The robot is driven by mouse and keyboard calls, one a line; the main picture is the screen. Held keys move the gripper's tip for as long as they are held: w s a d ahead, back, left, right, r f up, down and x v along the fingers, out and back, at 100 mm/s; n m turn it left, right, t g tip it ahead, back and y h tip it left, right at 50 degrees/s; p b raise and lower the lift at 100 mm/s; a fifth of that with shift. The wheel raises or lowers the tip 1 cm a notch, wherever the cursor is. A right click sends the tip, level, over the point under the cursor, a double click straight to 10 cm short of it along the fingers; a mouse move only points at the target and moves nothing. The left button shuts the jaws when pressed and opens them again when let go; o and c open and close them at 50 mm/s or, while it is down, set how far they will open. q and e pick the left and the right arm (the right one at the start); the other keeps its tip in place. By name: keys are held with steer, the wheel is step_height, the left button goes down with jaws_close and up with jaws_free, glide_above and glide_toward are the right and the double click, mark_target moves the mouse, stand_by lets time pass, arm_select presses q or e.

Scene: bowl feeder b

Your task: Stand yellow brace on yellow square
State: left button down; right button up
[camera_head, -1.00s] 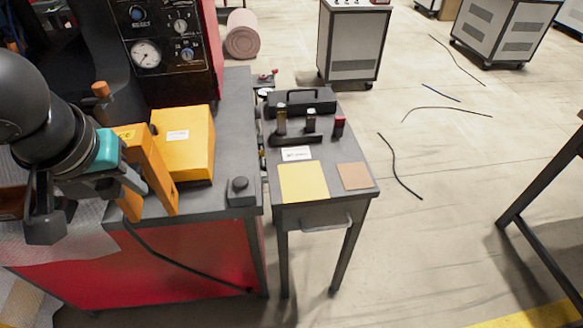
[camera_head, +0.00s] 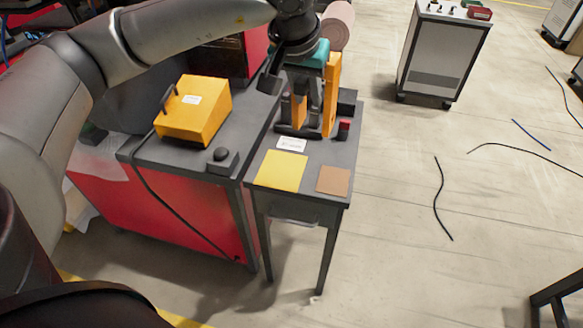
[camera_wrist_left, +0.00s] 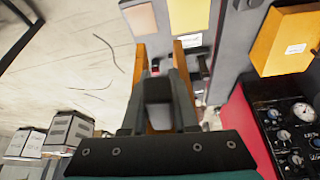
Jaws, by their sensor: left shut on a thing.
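My left gripper (camera_head: 307,82) is shut on the yellow brace (camera_head: 332,92), an orange-yellow piece with two long legs pointing down. It holds the brace over the back part of the small grey table. In the left wrist view the brace legs (camera_wrist_left: 182,62) reach out on both sides of the dark gripper. The yellow square (camera_head: 281,170) lies flat and bare at the front left of the small table, in front of the brace. It also shows at the top of the left wrist view (camera_wrist_left: 188,14). The right gripper is not in view.
A brown square (camera_head: 334,180) lies right of the yellow one. A white label (camera_head: 291,144) and a red-topped piece (camera_head: 344,129) are behind them. A dark holder (camera_head: 296,130) stands beneath the brace. A yellow box (camera_head: 194,112) and black button (camera_head: 222,157) are on the left bench.

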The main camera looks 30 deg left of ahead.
arm_select(q)
steer(key=w+a+f+n, duration=0.1)
steer(key=w+a, duration=0.5)
steer(key=a, duration=0.4)
step_height(320, 180, down, 20)
steer(key=shift+s+r+g+y+b, duration=0.2)
steer(key=shift+g+y+b, duration=0.1)
steer(key=shift+b, duration=0.1)
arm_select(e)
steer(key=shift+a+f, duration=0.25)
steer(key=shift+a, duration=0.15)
arm_select(q)
steer(key=shift+f, duration=0.15)
steer(key=c, duration=0.7)
jaws_free()
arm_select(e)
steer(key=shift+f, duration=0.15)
